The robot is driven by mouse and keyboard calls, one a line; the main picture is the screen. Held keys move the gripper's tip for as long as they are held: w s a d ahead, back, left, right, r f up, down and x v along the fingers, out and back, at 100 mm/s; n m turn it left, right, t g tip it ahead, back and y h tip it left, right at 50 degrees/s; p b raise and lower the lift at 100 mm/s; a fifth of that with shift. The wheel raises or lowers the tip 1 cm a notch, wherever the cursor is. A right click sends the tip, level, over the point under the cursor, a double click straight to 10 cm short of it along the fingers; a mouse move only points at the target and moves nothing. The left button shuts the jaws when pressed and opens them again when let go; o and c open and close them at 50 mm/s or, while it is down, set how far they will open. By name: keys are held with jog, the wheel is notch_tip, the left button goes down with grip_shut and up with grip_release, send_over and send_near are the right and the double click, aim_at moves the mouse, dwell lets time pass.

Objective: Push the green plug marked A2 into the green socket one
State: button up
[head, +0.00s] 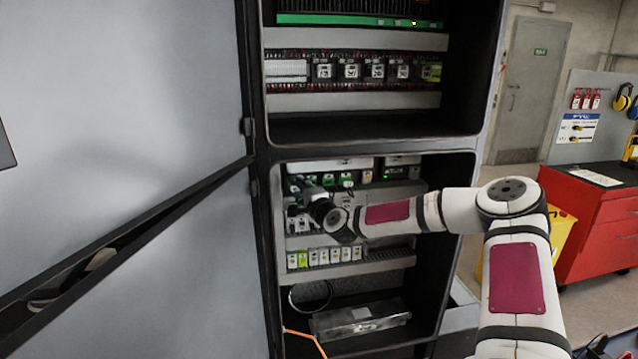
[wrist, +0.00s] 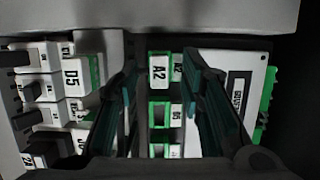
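In the wrist view, a white block with green edges marked A2 (wrist: 160,72) sits between my two fingers, near the top. A second A2 label (wrist: 178,68) is directly right of it; I cannot tell whether it belongs to a plug or a socket. My gripper (wrist: 160,62) is open, with a visible gap between each finger and the A2 block. In the head view, my gripper (head: 303,187) reaches into the lower cabinet at the left end of the row of green connectors (head: 330,180). It hides part of that row, and labels there are too small to read.
In the wrist view, a block marked D5 (wrist: 71,75) and several white breakers (wrist: 42,88) stand left, and a white module with a green edge (wrist: 243,85) stands right. In the head view, open grey doors (head: 120,100) flank the cabinet's left side.

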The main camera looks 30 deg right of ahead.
jog(key=s, duration=1.2)
jog(key=shift+d, duration=0.15)
jog(key=shift+s, duration=0.1)
